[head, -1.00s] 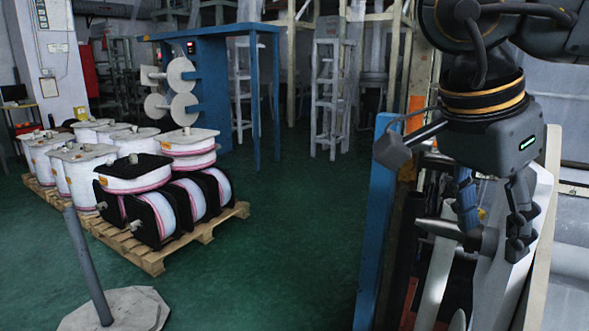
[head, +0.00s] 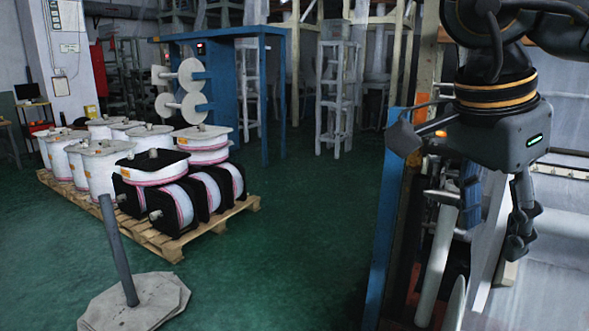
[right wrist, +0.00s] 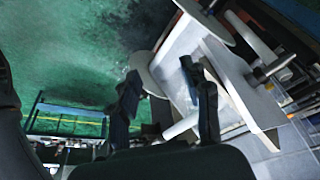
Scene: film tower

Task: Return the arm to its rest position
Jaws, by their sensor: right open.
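My right arm (head: 500,85) comes in at the upper right of the head view, with its gripper (head: 496,205) hanging fingers-down. The two fingers are apart, and nothing shows held between them. Behind the gripper stands a blue-edged machine frame with pale panels (head: 440,250); I cannot tell the exact gap between them. In the right wrist view the open fingers of the gripper (right wrist: 165,100) show dark against the green floor and pale discs (right wrist: 205,20) and a white board (right wrist: 245,95). My left gripper is not in view.
A wooden pallet (head: 165,245) with several white and black spools stands at the left. A grey post on a pale base (head: 135,305) stands in front of it. A blue frame with discs (head: 235,85) is at the back. The green floor (head: 300,240) between is clear.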

